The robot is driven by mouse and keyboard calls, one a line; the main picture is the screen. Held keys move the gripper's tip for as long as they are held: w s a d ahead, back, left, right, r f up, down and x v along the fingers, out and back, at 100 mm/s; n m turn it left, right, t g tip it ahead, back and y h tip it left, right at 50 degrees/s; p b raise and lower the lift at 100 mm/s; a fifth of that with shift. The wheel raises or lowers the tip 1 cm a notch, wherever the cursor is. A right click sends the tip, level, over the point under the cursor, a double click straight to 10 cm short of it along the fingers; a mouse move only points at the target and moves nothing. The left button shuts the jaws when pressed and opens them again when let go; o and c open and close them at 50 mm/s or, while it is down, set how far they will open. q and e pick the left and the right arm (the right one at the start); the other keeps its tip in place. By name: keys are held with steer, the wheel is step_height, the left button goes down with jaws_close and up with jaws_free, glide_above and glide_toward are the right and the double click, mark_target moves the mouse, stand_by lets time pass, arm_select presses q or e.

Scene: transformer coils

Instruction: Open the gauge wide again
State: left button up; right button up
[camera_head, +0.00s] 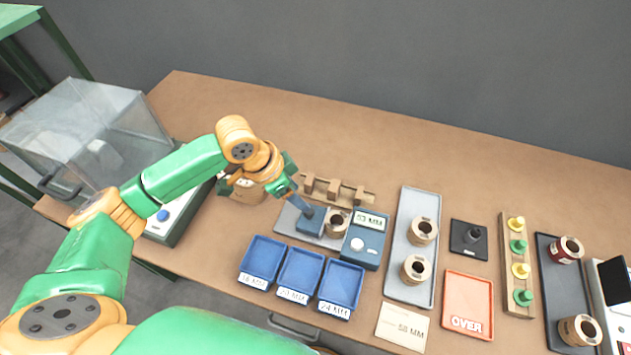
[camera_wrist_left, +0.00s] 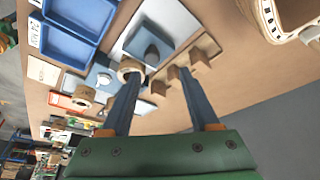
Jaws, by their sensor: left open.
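The gauge is a grey plate (camera_head: 289,221) with a blue sliding block (camera_head: 311,222) and a blue readout block (camera_head: 362,247) showing 53 MM. A tan coil (camera_head: 338,222) stands between the two blocks, close to both; I cannot tell whether they touch it. My left gripper (camera_head: 296,199) is open, with its fingers just above and behind the sliding block. In the left wrist view, the block with its dark knob (camera_wrist_left: 152,53) and the coil (camera_wrist_left: 130,68) lie beyond the open fingers (camera_wrist_left: 162,76). My right gripper is not in view.
Blue trays (camera_head: 301,275) lie in front of the gauge, a wooden notched rack (camera_head: 337,190) behind it. A grey tray (camera_head: 408,292) with two coils stands to the right, near an orange OVER tray (camera_head: 467,305). A clear-lidded machine (camera_head: 88,130) is at left.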

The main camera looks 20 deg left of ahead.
mark_target(305, 215)
arm_select(q)
steer(key=f, duration=0.1)
steer(key=d+f, duration=0.1)
steer(key=f, duration=0.1)
steer(key=d+f, duration=0.1)
steer(key=f, duration=0.1)
steer(key=shift+s, duration=0.3)
steer(key=shift+w+f, duration=0.4)
steer(key=shift+w, duration=0.05)
steer(key=shift+s+r, duration=0.1)
steer(key=shift+s, duration=0.05)
jaws_close()
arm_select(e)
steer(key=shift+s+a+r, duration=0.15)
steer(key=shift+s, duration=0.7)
arm_select(q)
steer(key=shift+a, duration=0.1)
